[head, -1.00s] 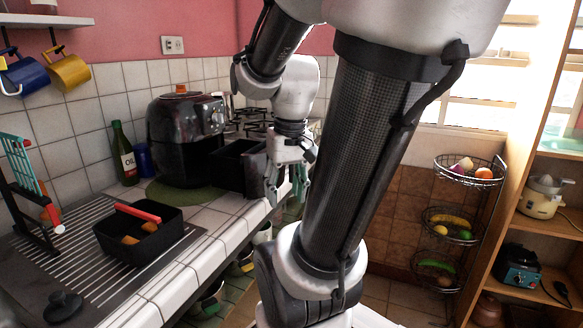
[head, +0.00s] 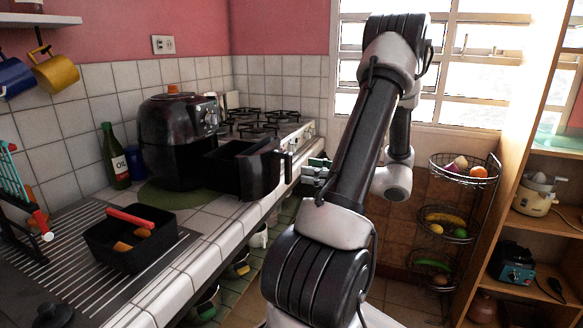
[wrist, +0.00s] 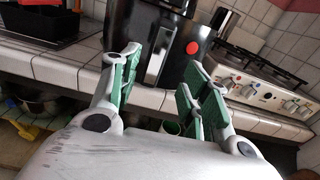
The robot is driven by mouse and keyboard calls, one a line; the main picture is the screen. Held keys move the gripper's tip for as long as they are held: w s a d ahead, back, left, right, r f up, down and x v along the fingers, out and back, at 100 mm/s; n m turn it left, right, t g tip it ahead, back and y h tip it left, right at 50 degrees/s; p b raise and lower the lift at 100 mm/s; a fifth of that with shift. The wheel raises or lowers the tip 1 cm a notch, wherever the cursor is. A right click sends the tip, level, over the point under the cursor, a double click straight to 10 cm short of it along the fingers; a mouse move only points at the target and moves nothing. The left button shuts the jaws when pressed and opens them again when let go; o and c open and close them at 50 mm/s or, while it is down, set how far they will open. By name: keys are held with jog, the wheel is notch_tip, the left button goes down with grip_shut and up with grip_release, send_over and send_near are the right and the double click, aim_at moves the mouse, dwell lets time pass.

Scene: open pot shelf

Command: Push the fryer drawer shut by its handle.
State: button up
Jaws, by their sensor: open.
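The black air fryer (head: 172,150) stands on the tiled counter. Its drawer (head: 238,168) is pulled out to the right, towards the counter's front edge. The drawer handle (head: 287,166) sticks out from its front. My gripper (head: 316,170) is just right of the handle, beyond the counter edge, partly hidden by my arm. In the wrist view, my gripper (wrist: 162,82) is open with its green-padded fingers apart. The dark handle (wrist: 155,66), with a bright strip, shows between and beyond the fingertips. I see no contact with it.
A black bin (head: 130,240) with a red bar stands on the drainboard at the front left. An oil bottle (head: 116,160) stands left of the fryer. The gas stove (head: 265,125) is behind the drawer. A wire fruit rack (head: 450,220) and wooden shelf (head: 520,235) stand to the right.

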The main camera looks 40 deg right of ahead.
aim_at(291, 167)
jog(key=x, duration=0.8)
jog(key=shift+s+a+r, duration=0.1)
jog(key=shift+a+r, duration=0.1)
jog(key=shift+c, duration=0.4)
grip_shut()
